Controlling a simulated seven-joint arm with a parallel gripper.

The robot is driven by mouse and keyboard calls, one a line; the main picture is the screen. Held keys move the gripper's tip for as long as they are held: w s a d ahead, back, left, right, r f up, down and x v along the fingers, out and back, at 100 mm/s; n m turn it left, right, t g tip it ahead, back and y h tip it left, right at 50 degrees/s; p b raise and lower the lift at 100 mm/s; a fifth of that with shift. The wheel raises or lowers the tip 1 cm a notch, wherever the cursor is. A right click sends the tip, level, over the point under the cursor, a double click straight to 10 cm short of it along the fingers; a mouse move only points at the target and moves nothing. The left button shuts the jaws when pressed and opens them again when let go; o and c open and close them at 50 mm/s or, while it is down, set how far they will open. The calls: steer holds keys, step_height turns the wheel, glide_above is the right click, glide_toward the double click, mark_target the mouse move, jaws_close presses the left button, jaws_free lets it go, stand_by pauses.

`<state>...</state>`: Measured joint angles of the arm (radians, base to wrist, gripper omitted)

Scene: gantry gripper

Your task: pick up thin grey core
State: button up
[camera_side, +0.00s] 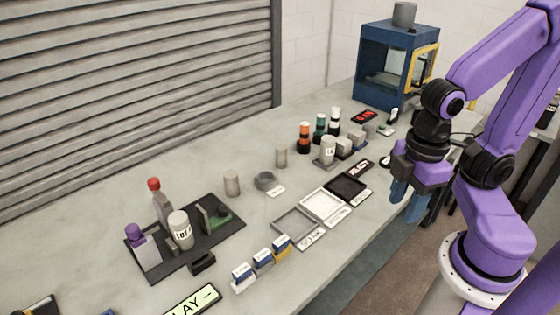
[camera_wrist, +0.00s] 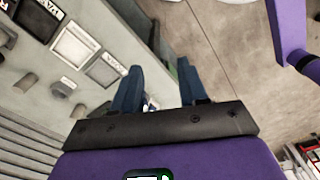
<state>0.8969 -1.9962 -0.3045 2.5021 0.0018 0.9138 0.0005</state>
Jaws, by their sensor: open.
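Two plain grey cylinders stand upright on the grey bench. The slimmer one, which looks like the thin grey core (camera_side: 281,157), is behind the trays; it also seems to show at the left of the wrist view (camera_wrist: 27,80). The wider grey cylinder (camera_side: 232,184) stands to its left, and is likely the one low in the wrist view (camera_wrist: 78,110). My gripper (camera_side: 408,208) points down beyond the bench's right edge, well away from both. In the wrist view its blue fingers (camera_wrist: 158,66) are apart with nothing held between them.
Shallow trays (camera_side: 325,206) lie in front. Colored-cap bottles (camera_side: 304,138) and a white jar (camera_side: 327,151) stand to the right. A dark fixture (camera_side: 216,252) is at left, and a blue cabinet (camera_side: 372,64) at the back.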

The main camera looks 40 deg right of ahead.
stand_by(0.4)
steer(key=o, duration=0.6)
steer(key=shift+c, duration=0.2)
steer(key=shift+w, duration=0.1)
